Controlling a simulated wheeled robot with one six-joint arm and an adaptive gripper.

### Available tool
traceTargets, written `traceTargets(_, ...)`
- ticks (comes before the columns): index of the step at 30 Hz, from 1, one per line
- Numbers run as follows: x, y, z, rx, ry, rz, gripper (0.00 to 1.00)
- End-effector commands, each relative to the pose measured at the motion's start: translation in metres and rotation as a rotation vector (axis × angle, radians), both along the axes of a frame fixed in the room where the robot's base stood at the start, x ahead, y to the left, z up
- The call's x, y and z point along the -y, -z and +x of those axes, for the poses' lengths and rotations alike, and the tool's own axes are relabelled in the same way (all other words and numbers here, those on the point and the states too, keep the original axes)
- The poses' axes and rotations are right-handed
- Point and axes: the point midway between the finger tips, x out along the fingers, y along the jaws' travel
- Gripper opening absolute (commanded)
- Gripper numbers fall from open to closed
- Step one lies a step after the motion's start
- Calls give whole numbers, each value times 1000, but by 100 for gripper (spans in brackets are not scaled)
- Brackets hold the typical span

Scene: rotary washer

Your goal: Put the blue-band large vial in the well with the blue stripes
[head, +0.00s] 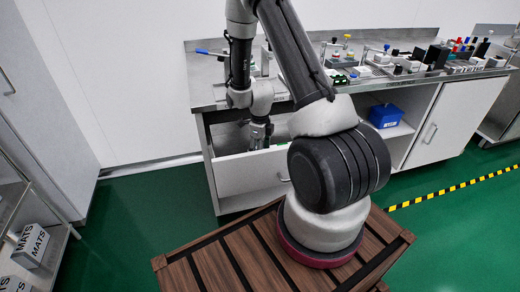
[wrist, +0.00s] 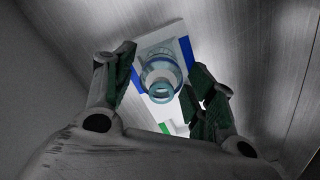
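In the wrist view a clear glass vial (wrist: 161,78) with a bluish tint stands mouth toward the camera, over or in a white block (wrist: 151,42) with blue stripes along its sides. I cannot tell how deep it sits. My gripper (wrist: 163,88) has its two dark green-padded fingers spread on either side of the vial, with a visible gap at each side. In the head view my gripper (head: 259,137) reaches down into an open drawer (head: 250,174); the vial and the striped block are hidden there.
A green-marked white piece (wrist: 166,127) lies beside the striped block. The drawer walls stand close around my gripper. The counter (head: 365,84) above holds several racks and tools. A blue bin (head: 385,116) sits on the open shelf at right.

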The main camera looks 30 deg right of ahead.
Motion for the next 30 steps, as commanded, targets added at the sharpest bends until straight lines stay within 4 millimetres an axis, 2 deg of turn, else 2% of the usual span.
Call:
traceTargets(6,0,-1,0,0,0,0,55)
traceTargets(10,0,-12,1,3,0,0,55)
traceTargets(21,0,-92,1,4,0,-1,55)
traceTargets(30,-1,-131,-1,8,-39,-1,55)
